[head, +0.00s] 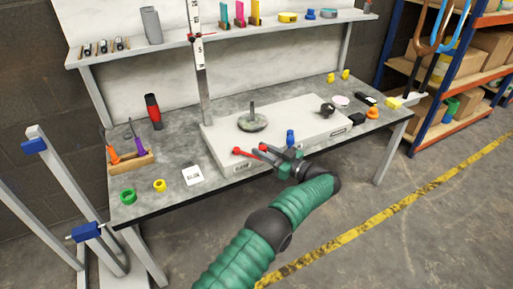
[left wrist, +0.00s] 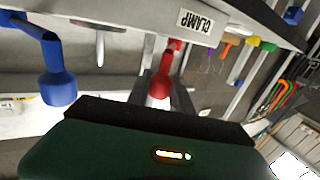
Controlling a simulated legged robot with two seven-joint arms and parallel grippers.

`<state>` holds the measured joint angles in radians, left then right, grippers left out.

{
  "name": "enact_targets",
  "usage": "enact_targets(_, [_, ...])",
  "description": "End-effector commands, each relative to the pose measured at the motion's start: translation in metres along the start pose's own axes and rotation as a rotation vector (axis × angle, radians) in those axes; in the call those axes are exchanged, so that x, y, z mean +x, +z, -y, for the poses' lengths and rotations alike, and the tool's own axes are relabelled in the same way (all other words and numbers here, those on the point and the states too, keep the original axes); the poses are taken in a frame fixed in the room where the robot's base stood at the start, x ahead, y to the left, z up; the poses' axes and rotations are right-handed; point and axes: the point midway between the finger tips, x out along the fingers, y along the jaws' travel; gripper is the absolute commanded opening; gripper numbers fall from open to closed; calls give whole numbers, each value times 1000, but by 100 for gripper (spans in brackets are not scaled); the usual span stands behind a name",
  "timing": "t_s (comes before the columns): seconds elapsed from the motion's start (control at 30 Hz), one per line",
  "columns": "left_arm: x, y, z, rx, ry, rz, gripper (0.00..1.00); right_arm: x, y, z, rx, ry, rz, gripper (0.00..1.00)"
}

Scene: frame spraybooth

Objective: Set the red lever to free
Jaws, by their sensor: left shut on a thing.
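The red lever (head: 242,152) sits at the front edge of the pale fixture box (head: 222,130) on the bench. It also shows in the left wrist view (left wrist: 161,82), with its end between my fingers. My left gripper (head: 262,153) is shut on the red lever, and the fingers partly hide it. A label reading CLAMP (left wrist: 196,22) is on the box face near the red lever. A blue lever (head: 291,138) stands to the right on the same box and shows large in the left wrist view (left wrist: 57,85). My right gripper is not in view.
A round plate with a post (head: 252,123) and a black knob (head: 327,110) are on the box. The floor in front is clear.

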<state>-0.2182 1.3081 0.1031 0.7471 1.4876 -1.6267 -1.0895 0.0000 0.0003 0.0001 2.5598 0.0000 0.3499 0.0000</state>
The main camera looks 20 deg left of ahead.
Motion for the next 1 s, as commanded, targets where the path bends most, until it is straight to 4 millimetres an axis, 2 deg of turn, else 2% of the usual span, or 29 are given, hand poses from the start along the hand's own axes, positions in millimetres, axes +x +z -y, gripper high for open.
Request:
enact_targets(0.5, [-5,-1,-2,-3,-2,-1,0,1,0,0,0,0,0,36])
enact_targets(0.53, [-5,-1,-2,-4,-2,-1,30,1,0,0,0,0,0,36])
enact_targets(0.67, [-5,-1,-1,-3,-4,-1,47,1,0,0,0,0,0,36])
enact_targets(1.0, [-4,-1,0,-2,-6,0,49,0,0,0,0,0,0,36])
